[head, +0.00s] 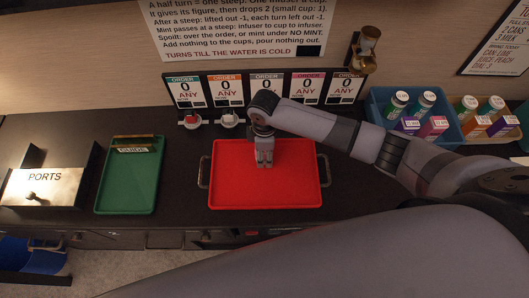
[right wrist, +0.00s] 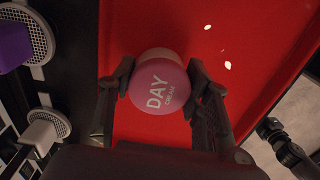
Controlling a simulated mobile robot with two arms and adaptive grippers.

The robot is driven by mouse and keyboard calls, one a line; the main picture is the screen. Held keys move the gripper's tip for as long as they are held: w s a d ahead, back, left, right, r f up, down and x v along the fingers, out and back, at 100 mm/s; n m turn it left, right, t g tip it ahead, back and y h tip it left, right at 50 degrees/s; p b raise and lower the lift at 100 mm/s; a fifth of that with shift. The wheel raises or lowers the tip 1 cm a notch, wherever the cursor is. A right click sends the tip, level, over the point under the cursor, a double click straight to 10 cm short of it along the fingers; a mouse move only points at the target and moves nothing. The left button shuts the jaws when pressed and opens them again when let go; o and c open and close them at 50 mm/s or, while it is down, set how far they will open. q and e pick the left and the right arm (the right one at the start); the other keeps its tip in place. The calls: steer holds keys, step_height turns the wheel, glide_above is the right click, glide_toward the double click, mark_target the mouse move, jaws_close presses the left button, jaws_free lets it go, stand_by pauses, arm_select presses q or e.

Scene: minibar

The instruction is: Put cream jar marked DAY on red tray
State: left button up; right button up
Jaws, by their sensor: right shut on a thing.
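The red tray fills the background behind the jar in the wrist view. I cannot tell whether the jar touches the tray. In the head view the gripper hides the jar. My left gripper is not in view.
A green tray (head: 125,190) and a PORTS box (head: 45,188) stand to the left. A blue bin (head: 378,108) with several bottles and boxes is at the right. Order cards (head: 226,90) line the wall behind the red tray, which otherwise looks empty.

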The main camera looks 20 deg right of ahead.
steer(key=shift+f, duration=0.6)
steer(key=o, duration=1.2)
steer(key=shift+f, duration=0.1)
step_height(320, 180, up, 12)
steer(key=shift+r+b, duration=0.15)
steer(key=shift+b, duration=0.2)
